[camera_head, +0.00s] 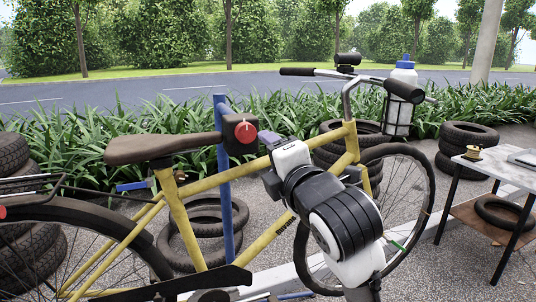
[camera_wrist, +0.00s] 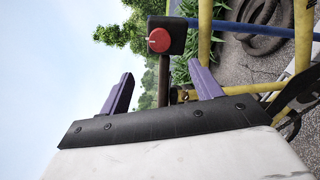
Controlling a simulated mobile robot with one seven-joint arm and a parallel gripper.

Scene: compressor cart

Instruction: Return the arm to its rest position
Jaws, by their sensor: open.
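My arm reaches up from the lower right of the head view, in front of the yellow bicycle (camera_head: 262,240). My gripper (camera_head: 269,138) is at its far end, near the bicycle's top tube; a purple finger shows there. In the wrist view my gripper (camera_wrist: 162,84) has two purple fingers spread wide apart with nothing held between them. A black box with a red knob (camera_head: 245,131) sits on a blue post (camera_head: 224,180), just left of my gripper. The red knob (camera_wrist: 159,40) also shows beyond the fingers in the wrist view. My arm hides part of the frame and front wheel.
The brown saddle (camera_head: 165,147) is to the left. A caged bottle (camera_head: 400,98) hangs by the handlebar (camera_head: 325,73). A table (camera_head: 502,169) stands at the right. Tyre stacks (camera_head: 466,141) and plants (camera_head: 75,135) line the back. Gravel (camera_head: 450,245) is open at the lower right.

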